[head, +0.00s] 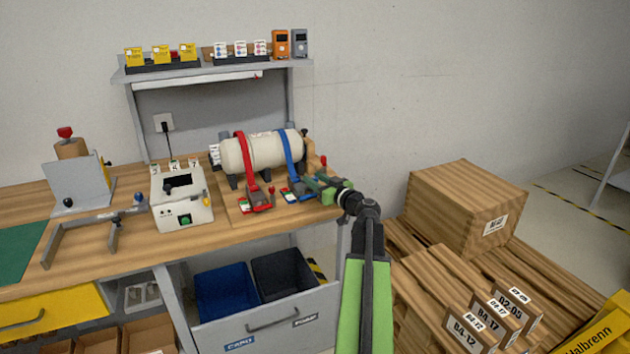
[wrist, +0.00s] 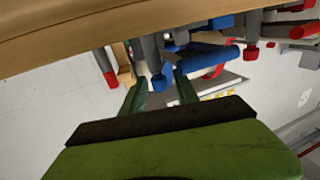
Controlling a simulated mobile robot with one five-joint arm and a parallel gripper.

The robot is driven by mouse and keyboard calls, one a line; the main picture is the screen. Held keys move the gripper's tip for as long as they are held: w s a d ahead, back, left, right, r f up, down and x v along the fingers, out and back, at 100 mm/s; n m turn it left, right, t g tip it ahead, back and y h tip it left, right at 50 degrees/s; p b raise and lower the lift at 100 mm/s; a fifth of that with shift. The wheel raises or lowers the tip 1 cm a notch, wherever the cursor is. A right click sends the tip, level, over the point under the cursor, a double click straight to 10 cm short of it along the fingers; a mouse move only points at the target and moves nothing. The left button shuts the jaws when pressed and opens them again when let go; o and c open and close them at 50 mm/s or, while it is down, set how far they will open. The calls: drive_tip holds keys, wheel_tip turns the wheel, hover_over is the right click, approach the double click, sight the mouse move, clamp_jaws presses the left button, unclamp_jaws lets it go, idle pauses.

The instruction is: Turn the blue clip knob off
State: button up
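A blue strap (head: 288,150) runs over a cream tank (head: 262,152) on the workbench, down to a blue clip (head: 297,194) at its foot. My gripper (head: 318,182) is at the right side of this clip and partly covers it. In the wrist view, whose picture is upside down, a grey stem with a blue knob (wrist: 158,82) shows between the two green fingertips of my gripper (wrist: 160,92). The fingers are apart, and I cannot tell whether either touches the knob. Blue clip parts (wrist: 208,56) lie just beyond.
A red strap (head: 243,155) and red clip (head: 257,200) stand left of the blue one. Red-tipped stems (wrist: 110,78) are close by in the wrist view. A white device (head: 181,200) sits further left. Cartons (head: 465,205) stand right of the bench.

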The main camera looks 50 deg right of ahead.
clamp_jaws()
drive_tip(key=shift+a+m+h, duration=0.25)
drive_tip(key=shift+m+h, duration=0.45)
drive_tip(key=shift+h, duration=0.3)
drive_tip(key=shift+d+m+g+h, duration=0.1)
drive_tip(key=shift+m+g+h, duration=0.6)
drive_tip(key=shift+h, duration=0.45)
drive_tip(key=shift+d+m+g+h, duration=0.1)
drive_tip(key=shift+m+g+h, duration=0.4)
drive_tip(key=shift+m+h, duration=0.55)
drive_tip(key=shift+o, duration=1)
unclamp_jaws()
